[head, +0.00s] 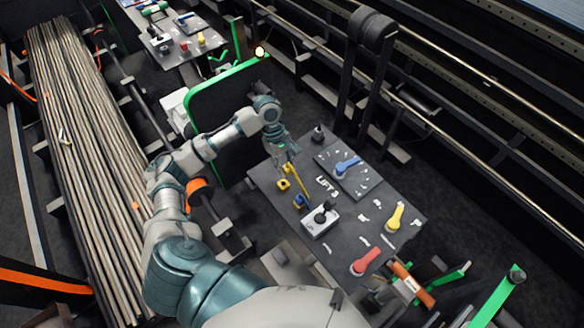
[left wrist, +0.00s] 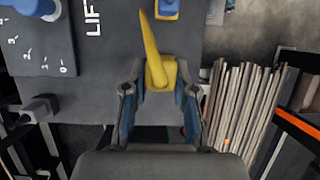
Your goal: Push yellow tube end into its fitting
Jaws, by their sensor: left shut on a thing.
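The yellow tube (head: 300,180) slants down from my left gripper (head: 286,156) over the dark LIFT 3 panel (head: 270,178). A square yellow fitting (head: 284,184) sits on the panel just left of the tube. In the left wrist view the tube (left wrist: 151,45) tapers upward, and its wide lower end overlaps the yellow fitting (left wrist: 169,76) between the fingers. My left gripper (left wrist: 158,95) is shut on the tube; the exact finger contact is hard to see. I cannot tell whether the tube end is inside the fitting. My right gripper is out of view.
A blue fitting (head: 299,202) stands close to the yellow one. A dark green-edged board (head: 215,112) stands behind my left arm.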

